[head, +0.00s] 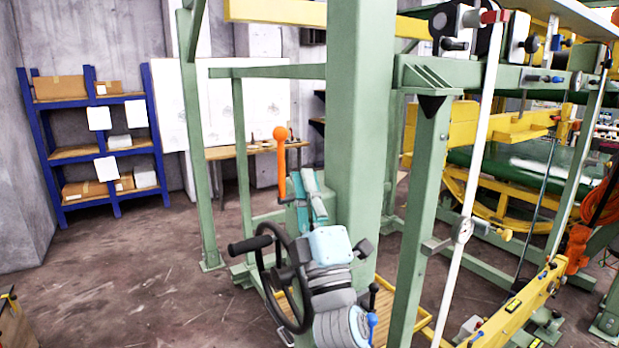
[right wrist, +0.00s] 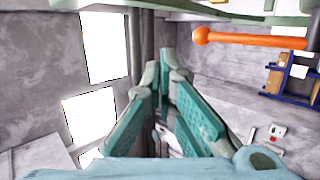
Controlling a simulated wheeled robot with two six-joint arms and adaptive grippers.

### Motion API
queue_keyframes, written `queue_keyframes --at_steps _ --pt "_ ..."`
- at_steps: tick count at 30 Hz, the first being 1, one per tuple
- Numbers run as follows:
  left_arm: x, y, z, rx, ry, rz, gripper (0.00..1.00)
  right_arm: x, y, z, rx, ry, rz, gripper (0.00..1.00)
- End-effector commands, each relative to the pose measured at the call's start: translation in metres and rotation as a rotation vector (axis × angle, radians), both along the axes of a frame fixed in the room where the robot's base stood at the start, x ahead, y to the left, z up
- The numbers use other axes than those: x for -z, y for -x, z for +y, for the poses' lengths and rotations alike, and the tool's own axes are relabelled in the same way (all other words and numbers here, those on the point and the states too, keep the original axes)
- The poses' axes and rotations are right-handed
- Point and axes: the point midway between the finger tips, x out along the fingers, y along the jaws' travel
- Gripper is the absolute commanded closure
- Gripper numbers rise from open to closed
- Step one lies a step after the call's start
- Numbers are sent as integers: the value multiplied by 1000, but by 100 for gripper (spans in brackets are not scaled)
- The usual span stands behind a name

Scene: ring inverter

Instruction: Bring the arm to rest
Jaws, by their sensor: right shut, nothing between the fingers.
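My right gripper (head: 311,183) has teal fingers that point up, just right of an orange lever (head: 281,168) with a round knob, in front of a thick green column. The fingers are shut with nothing between them. In the right wrist view the same gripper (right wrist: 170,68) shows its fingertips close together, and the orange lever (right wrist: 245,40) lies across the upper right, apart from them. My right arm (head: 330,278), light blue and grey, rises from the bottom of the head view. My left gripper is in neither view.
A black handwheel (head: 266,282) stands close left of my right arm. Green frame posts (head: 418,220) and a white slanted bar (head: 470,180) stand to the right. A blue shelf (head: 102,160) is at the back left.

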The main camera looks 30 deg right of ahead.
Motion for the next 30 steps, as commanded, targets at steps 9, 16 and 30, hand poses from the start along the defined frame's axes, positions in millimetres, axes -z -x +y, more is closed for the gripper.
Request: queue_keyframes --at_steps 9,16,30 --pt "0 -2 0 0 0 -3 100 1 7 2 -2 0 1 100" --pt "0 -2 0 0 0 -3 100 1 7 2 -2 0 1 100" --pt "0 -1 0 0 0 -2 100 258 24 -22 -112 -746 629 100"
